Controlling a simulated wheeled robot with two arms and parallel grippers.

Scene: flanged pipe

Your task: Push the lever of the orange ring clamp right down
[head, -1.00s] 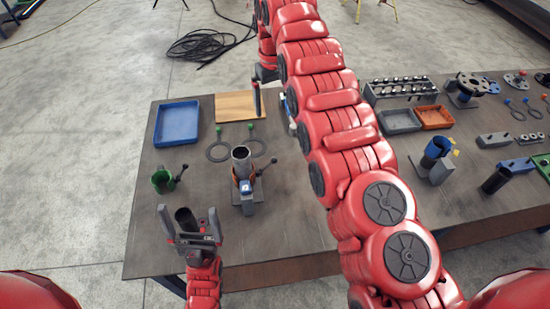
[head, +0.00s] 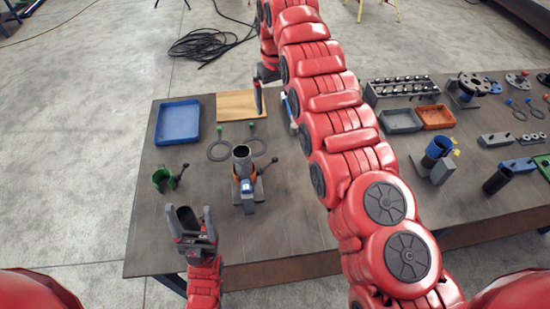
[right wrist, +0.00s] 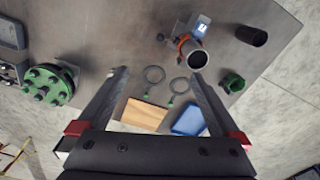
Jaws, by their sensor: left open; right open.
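The orange ring clamp (right wrist: 183,43) is around the upper part of a grey pipe (head: 242,157) on a grey stand; in the head view only bits of its orange show. Its black lever (head: 267,164) sticks out to the right, slanting up to a knobbed end. In the right wrist view the lever (right wrist: 162,38) points left from the clamp. My left gripper (head: 188,212) is open, left of and nearer than the stand, around or above a dark tube; I cannot tell which. My right gripper (head: 258,94) is open and empty, beyond the stand; its spread fingers show in the wrist view (right wrist: 160,78).
A green clamp (head: 163,179) stands left of the pipe. Two dark rings (head: 219,150) lie behind it, with a blue tray (head: 178,124) and a wooden board (head: 236,105) farther back. My right arm crosses the table's middle. Table space directly right of the stand is clear.

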